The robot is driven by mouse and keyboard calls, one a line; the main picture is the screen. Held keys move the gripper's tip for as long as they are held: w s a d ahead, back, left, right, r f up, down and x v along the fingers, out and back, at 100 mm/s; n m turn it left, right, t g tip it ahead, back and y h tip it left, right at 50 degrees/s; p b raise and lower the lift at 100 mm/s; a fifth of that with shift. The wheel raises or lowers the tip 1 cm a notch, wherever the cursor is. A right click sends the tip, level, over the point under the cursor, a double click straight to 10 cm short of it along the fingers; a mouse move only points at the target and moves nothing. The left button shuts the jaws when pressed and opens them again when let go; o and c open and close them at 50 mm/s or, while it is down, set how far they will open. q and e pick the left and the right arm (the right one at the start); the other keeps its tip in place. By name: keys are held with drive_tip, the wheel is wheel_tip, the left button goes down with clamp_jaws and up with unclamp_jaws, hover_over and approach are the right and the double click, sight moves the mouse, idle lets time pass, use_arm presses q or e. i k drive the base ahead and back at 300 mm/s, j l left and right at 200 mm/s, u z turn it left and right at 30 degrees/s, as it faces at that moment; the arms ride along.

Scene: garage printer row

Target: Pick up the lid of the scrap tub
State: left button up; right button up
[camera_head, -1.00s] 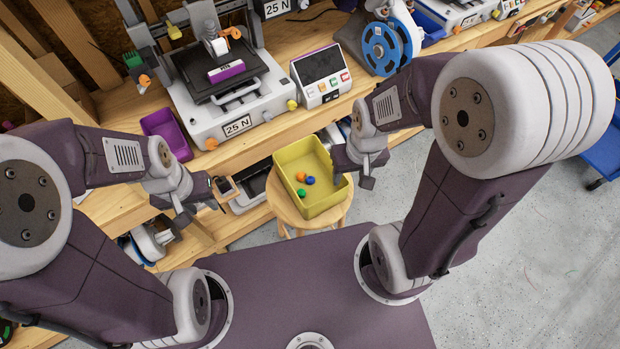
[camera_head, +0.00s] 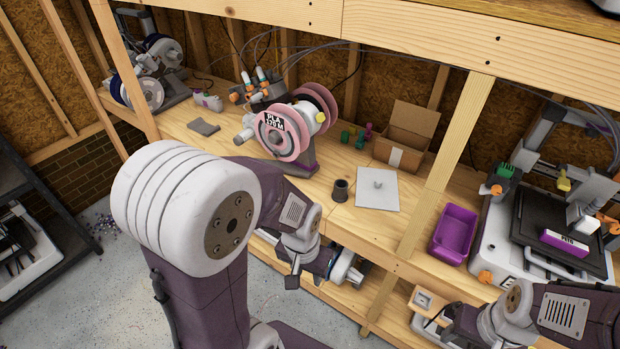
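A flat, pale grey square lid with a small knob (camera_head: 377,194) lies on the wooden bench, right of a small dark cup. It appears to be the tub's lid. No tub that I can name as the scrap tub shows now. My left gripper (camera_head: 293,281) hangs in front of the bench edge, below and left of the lid and apart from it. Its fingers are small and seen from above, so their opening is unclear. My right gripper (camera_head: 457,322) is low at the right, partly hidden by its wrist, and far from the lid.
The dark cup (camera_head: 340,190), a pink filament spool (camera_head: 283,133), an open cardboard box (camera_head: 407,137) and a purple bin (camera_head: 455,233) surround the lid. A wooden post (camera_head: 447,160) rises right of it. A printer (camera_head: 545,240) stands at far right. Bare bench lies before the lid.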

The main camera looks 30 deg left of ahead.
sight(376, 189)
drive_tip(key=i+j+u, duration=0.1)
drive_tip(key=u, duration=0.15)
drive_tip(key=j+z, duration=0.1)
drive_tip(key=z, duration=2.15)
drive_tip(key=k+j+u, duration=0.25)
drive_tip(key=j, duration=0.15)
drive_tip(key=j+u, duration=0.2)
drive_tip(key=j, duration=0.25)
drive_tip(key=k+j+u, duration=0.25)
drive_tip(key=j, duration=0.25)
drive_tip(key=i, duration=0.6)
